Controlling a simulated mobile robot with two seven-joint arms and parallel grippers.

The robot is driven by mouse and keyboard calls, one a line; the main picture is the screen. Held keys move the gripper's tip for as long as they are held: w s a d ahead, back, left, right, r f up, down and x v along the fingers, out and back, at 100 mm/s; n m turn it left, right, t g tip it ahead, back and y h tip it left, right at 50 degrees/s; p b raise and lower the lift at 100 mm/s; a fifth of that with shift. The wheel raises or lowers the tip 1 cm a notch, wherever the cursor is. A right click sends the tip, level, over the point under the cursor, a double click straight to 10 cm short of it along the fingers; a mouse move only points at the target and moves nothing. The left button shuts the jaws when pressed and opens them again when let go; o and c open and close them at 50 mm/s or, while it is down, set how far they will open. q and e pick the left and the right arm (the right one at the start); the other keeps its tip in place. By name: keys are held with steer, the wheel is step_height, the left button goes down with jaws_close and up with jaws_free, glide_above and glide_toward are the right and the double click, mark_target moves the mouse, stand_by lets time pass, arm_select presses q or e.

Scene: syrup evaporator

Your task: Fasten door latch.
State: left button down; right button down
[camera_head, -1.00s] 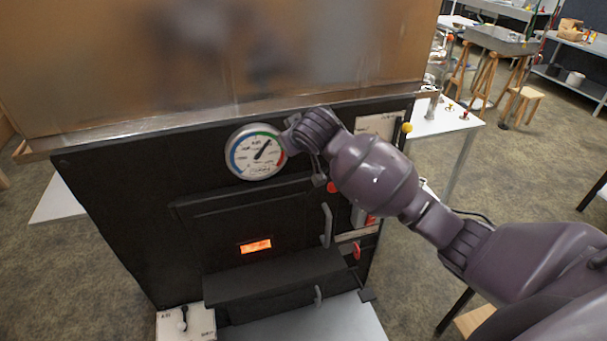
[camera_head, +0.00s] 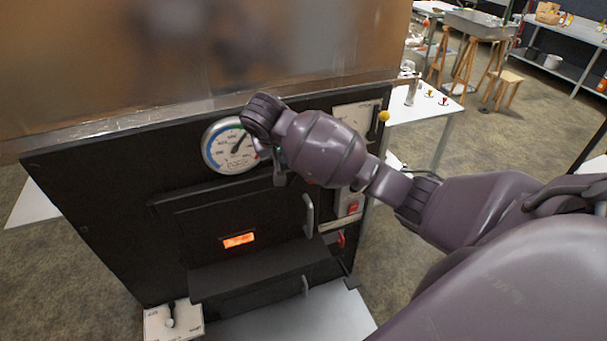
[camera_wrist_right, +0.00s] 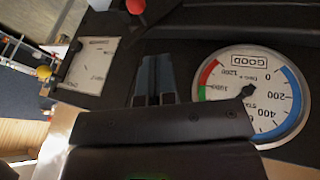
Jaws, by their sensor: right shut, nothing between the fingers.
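The black firebox door (camera_head: 205,222) is on the front of the evaporator, with a glowing orange window (camera_head: 238,240). It looks closed against the front. A grey upright handle (camera_head: 308,214) stands at its right edge; I cannot tell whether it is the latch or whether it is fastened. My right gripper (camera_head: 280,178) hangs in front of the panel, beside the dial gauge and above the door, partly hidden by my wrist. In the right wrist view its fingers (camera_wrist_right: 154,80) are together and empty, pointing at the black panel. My left gripper is out of view.
The round gauge (camera_head: 230,146) is close to my right wrist and also shows in the wrist view (camera_wrist_right: 252,95). A yellow ball knob (camera_head: 384,116), a red switch (camera_head: 354,207) and a red handle (camera_head: 341,240) are at the right. A dark ledge (camera_head: 262,272) juts out below the door.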

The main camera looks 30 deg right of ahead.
steer(key=shift+f, duration=0.1)
steer(key=s+d+p+x, duration=0.1)
steer(key=d+x, duration=0.1)
steer(key=x, duration=1.1)
steer(key=shift+r, duration=0.3)
steer(key=shift+d, duration=0.1)
